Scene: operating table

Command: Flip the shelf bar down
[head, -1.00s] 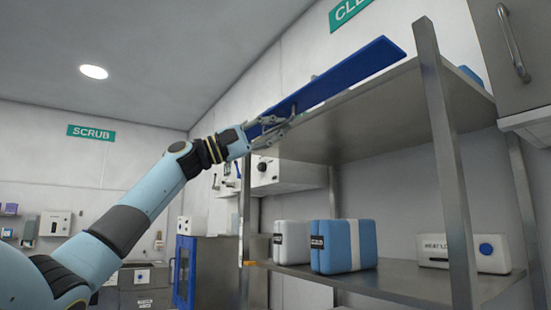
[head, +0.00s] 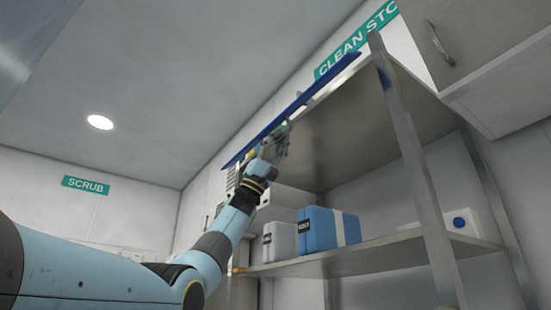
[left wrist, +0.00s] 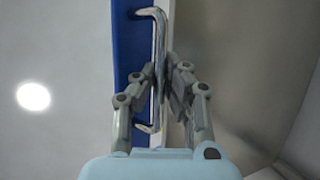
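The shelf bar is a long blue bar (head: 318,89) along the front edge of the metal rack's top shelf (head: 350,130). In the head view it shows nearly edge-on, slanting up to the right. In the left wrist view the blue bar (left wrist: 128,50) carries a silver U-shaped handle (left wrist: 159,35). My left gripper (head: 281,136) is at the bar from below. In the left wrist view its fingers (left wrist: 162,78) lie close on both sides of the handle and appear shut on it. My right gripper is not in view.
A blue box (head: 320,230) and a grey box (head: 280,242) stand on the lower shelf (head: 375,254). A metal post (head: 412,160) rises at the rack's front. A wall cabinet (head: 480,45) hangs at the upper right. The space left of the rack is open.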

